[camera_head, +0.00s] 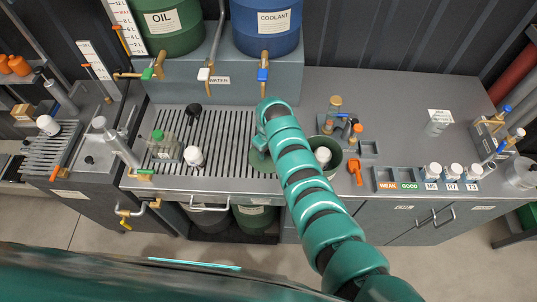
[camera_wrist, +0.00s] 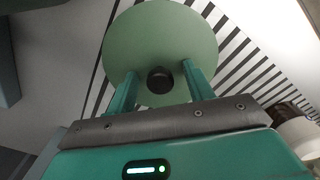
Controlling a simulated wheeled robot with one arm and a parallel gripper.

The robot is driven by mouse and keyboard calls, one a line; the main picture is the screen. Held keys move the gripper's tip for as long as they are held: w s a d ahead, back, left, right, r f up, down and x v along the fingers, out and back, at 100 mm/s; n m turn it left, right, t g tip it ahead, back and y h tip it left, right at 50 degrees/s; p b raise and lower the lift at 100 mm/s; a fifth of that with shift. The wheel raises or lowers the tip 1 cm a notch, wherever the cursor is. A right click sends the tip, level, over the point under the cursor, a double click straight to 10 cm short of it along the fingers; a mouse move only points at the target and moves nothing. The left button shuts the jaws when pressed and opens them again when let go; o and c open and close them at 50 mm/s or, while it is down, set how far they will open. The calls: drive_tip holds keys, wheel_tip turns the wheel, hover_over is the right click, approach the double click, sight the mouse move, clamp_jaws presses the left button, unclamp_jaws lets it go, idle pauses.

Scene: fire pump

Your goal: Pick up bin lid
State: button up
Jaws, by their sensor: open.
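In the head view the lid's edge (camera_head: 259,161) shows beside my arm at the right end of the slatted drain grate. My arm hides the rest of the lid and my gripper there. The open green bin (camera_head: 337,171) stands just right of my arm, with a white object inside.
A white-capped container (camera_head: 194,156) and a green-capped bottle (camera_head: 160,146) stand on the grate (camera_head: 220,143). Right of the bin are an orange item (camera_head: 355,172) and a grey tray (camera_head: 386,180) with labelled jars. The oil (camera_head: 168,20) and coolant (camera_head: 268,22) drums stand behind.

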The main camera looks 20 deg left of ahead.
drive_tip(key=c, duration=1.1)
drive_tip(key=shift+r, duration=0.15)
